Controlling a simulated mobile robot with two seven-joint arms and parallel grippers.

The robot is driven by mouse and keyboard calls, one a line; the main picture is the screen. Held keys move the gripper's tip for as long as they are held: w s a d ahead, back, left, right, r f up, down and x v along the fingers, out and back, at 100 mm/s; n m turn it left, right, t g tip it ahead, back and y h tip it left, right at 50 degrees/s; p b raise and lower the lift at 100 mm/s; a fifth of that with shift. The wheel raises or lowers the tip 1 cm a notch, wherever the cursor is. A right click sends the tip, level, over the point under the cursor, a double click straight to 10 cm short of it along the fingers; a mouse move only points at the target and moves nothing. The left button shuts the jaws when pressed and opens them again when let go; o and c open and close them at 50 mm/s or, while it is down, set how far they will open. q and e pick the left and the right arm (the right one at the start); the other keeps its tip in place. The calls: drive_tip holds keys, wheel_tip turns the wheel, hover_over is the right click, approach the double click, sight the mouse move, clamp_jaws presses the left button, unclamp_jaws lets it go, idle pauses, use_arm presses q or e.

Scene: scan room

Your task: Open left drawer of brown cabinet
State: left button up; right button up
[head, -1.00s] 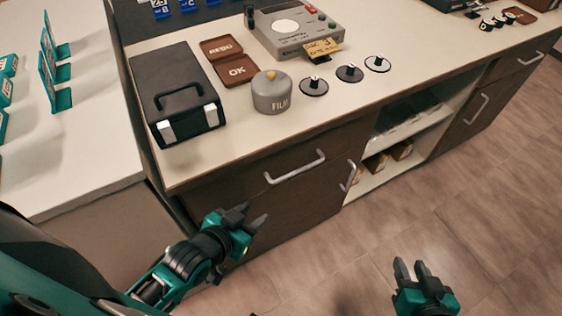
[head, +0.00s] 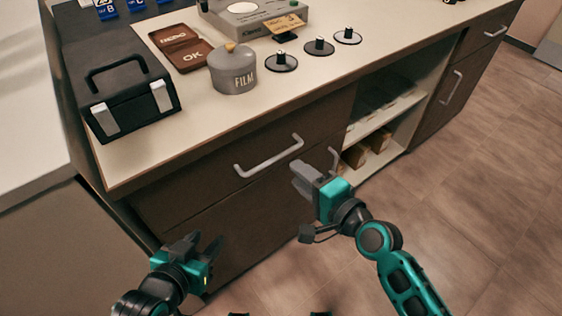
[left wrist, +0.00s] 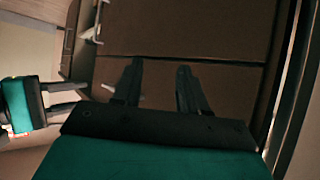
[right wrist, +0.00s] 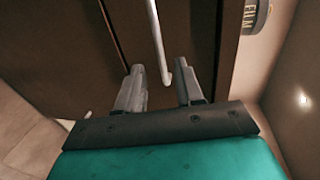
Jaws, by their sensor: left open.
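The brown cabinet (head: 225,225) stands ahead, with its left drawer (head: 190,195) shut under the countertop. The drawer's silver bar handle (head: 268,160) shows in the head view. My right gripper (head: 305,180) is open and empty, pointing at the cabinet front just below and right of that handle. In the right wrist view a handle end (right wrist: 164,72) lies ahead, between the fingertips and not visibly clamped. My left gripper (head: 197,243) is open and empty, low in front of the cabinet's left part. The left wrist view shows its fingers (left wrist: 158,75) apart, facing the brown front.
Open shelves (head: 380,120) lie right of the drawer. The floor (head: 460,220) at right is clear.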

sight(278, 159)
drive_tip(key=b+x, duration=0.1)
drive_tip(key=x, duration=0.6)
drive_tip(key=shift+w+a, duration=0.2)
drive_tip(key=shift+w, duration=0.05)
drive_tip(key=shift+c, duration=0.3)
clamp_jaws()
